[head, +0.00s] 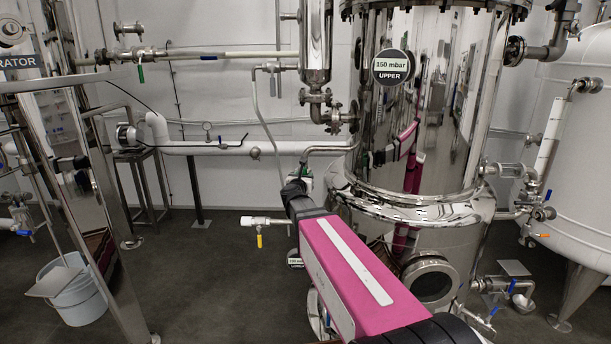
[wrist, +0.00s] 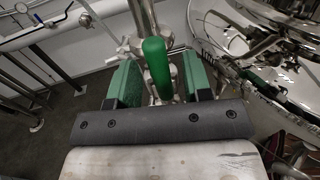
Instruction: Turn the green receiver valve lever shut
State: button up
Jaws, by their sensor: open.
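In the wrist view, a green lever (wrist: 155,62) points toward the camera, its rounded end near the picture's middle. My gripper (wrist: 159,78) is open, with one green-padded finger on each side of the lever. Gaps show between the lever and both pads, so they look apart. In the head view, my gripper (head: 302,178) is at the tank's left side, beneath a bent pipe. The lever cannot be told apart there from the green pads, and my pink arm hides much of that spot. The valve body is partly hidden behind the lever in the wrist view.
The large steel tank (head: 430,110) stands close to the right of my arm. Another green handle (head: 140,73) hangs from a pipe at upper left. A yellow-handled valve (head: 260,240) is left of my arm. A white bucket (head: 72,290) is at lower left. Floor between is clear.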

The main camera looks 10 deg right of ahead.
jog(key=x, duration=0.3)
jog(key=shift+w, duration=0.1)
grip_shut()
